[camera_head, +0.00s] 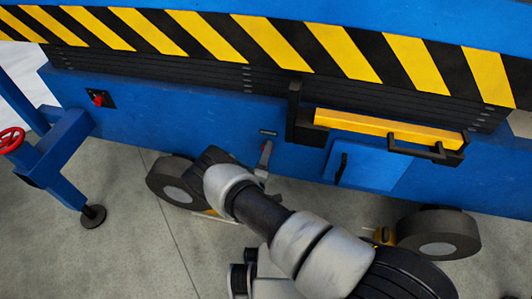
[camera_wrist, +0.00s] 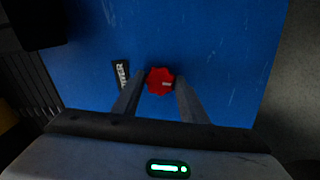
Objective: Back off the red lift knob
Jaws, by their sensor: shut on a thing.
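The red lift knob (camera_wrist: 160,81) is a small lobed knob with a pale mark on its face, on the blue panel in the wrist view. My gripper (camera_wrist: 160,80) is shut on it, one finger against each side. In the head view my gripper (camera_head: 264,157) reaches the blue side panel (camera_head: 190,118) below a small dark label (camera_head: 269,132); there the knob is hidden behind the gripper. The label (camera_wrist: 121,75) shows left of the knob in the wrist view; its text is hard to read.
A red switch (camera_head: 98,98) on a black plate sits farther left. A red handwheel (camera_head: 11,140) tops the blue outrigger at far left. A yellow bar (camera_head: 388,129) and black handles jut out at right. Wheels (camera_head: 438,234) stand below; open concrete floor lies at lower left.

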